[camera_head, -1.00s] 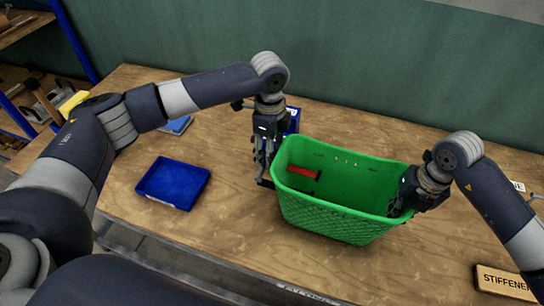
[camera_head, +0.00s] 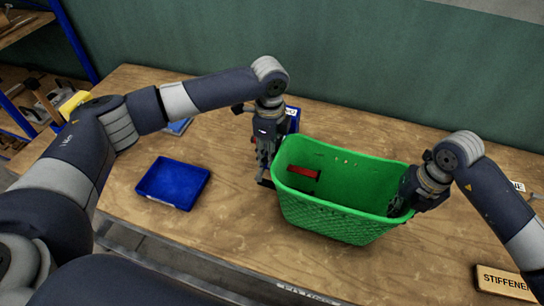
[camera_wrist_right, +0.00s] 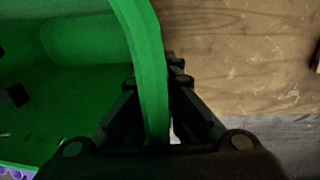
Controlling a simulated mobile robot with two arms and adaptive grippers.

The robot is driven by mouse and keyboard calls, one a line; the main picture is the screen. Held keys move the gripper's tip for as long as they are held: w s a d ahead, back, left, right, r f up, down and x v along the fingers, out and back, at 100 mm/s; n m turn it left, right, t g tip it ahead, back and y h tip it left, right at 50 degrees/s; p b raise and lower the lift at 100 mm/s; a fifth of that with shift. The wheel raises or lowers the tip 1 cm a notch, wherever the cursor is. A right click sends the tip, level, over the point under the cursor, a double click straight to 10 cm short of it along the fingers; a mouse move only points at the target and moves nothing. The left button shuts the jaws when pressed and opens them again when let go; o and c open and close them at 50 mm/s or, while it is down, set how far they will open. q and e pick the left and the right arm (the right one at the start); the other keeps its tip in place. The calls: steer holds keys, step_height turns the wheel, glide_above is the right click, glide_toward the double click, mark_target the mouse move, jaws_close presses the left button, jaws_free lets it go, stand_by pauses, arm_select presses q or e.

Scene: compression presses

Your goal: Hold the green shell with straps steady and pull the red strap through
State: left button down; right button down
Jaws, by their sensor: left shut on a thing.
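The green shell (camera_head: 335,218) stands upright on the table, open at the top. A red strap (camera_head: 303,172) shows as a short piece inside its left end. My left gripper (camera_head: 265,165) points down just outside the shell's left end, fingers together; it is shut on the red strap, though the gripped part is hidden. My right gripper (camera_head: 398,204) is at the shell's right end. In the right wrist view its fingers (camera_wrist_right: 160,95) lie on both sides of the green rim (camera_wrist_right: 147,60), shut on it.
A shallow blue tray (camera_head: 173,184) lies to the left on the wooden table (camera_head: 235,225). A blue bin (camera_head: 292,118) stands behind my left gripper. A wooden block marked STIFFENER (camera_head: 505,283) lies front right. The table in front of the shell is clear.

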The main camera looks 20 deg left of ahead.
arm_select(q)
steer(key=shift+a, duration=0.1)
arm_select(e)
steer(key=shift+d+f, duration=0.1)
arm_select(q)
steer(key=a, duration=0.7)
steer(key=shift+w, duration=0.15)
steer(key=c, duration=1.2)
jaws_free()
steer(key=shift+a, duration=0.1)
steer(key=shift+o, duration=0.2)
steer(key=shift+r, duration=0.1)
step_height(320, 180, up, 12)
stand_by(0.3)
arm_select(e)
steer(key=c, duration=1.7)
jaws_free()
